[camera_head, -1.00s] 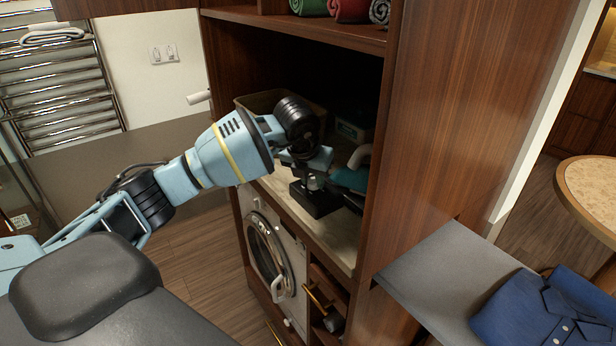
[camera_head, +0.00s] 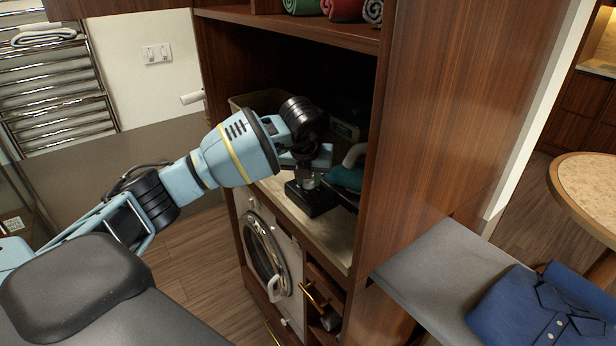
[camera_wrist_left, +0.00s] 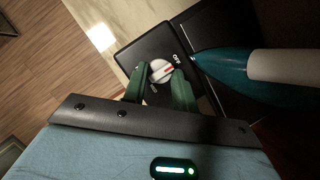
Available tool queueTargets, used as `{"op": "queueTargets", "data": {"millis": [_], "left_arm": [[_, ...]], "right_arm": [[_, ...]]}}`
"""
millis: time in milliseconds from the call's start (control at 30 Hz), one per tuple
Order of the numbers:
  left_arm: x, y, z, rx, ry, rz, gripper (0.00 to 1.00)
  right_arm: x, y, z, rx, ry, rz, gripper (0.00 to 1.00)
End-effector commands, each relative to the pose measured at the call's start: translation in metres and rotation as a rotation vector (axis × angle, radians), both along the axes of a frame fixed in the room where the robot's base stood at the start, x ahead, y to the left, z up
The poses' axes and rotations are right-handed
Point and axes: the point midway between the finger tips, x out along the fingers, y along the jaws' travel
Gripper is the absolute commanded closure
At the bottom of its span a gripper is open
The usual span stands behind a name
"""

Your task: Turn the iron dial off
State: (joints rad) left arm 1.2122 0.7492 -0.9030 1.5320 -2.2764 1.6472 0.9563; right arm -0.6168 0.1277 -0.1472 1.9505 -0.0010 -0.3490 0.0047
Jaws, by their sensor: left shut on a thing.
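The iron dial (camera_wrist_left: 160,70) is a round pale knob with a red mark, on a black base with white lettering, "OFF" readable near its upper right. The base (camera_head: 311,199) stands on the niche shelf. My left gripper (camera_wrist_left: 159,76) has its two green fingers shut on opposite sides of the dial. In the head view the left wrist is above the base and hides the dial. The teal iron (camera_head: 346,179) with a pale handle rests beside the dial; it also shows in the left wrist view (camera_wrist_left: 222,70). My right gripper is not in view.
The wooden cabinet's side panel (camera_head: 430,130) stands close to the right of the iron. A basket (camera_head: 243,101) is behind my left wrist. A washing machine (camera_head: 268,257) is below the shelf. A folded blue shirt (camera_head: 540,308) lies on a grey ledge at right.

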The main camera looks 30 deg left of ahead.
Motion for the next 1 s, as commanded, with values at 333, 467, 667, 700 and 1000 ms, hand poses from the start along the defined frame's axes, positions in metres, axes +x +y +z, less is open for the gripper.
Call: {"op": "queueTargets", "data": {"millis": [333, 467, 667, 700, 1000], "left_arm": [[0.0, 0.0, 0.0, 0.0, 0.001, 0.0, 0.5], [0.0, 0.0, 0.0, 0.0, 0.0, 0.0, 0.5], [-0.004, -0.002, 0.014, 0.0, -0.002, -0.001, 0.5], [-0.006, -0.003, 0.019, 0.0, -0.003, -0.002, 0.5], [-0.022, -0.01, 0.061, -0.001, -0.002, -0.002, 0.5]], "right_arm": [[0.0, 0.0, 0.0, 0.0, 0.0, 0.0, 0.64], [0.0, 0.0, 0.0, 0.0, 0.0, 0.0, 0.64], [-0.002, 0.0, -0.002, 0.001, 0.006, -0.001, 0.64], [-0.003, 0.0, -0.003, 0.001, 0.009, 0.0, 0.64], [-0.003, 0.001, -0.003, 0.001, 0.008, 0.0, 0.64]]}}
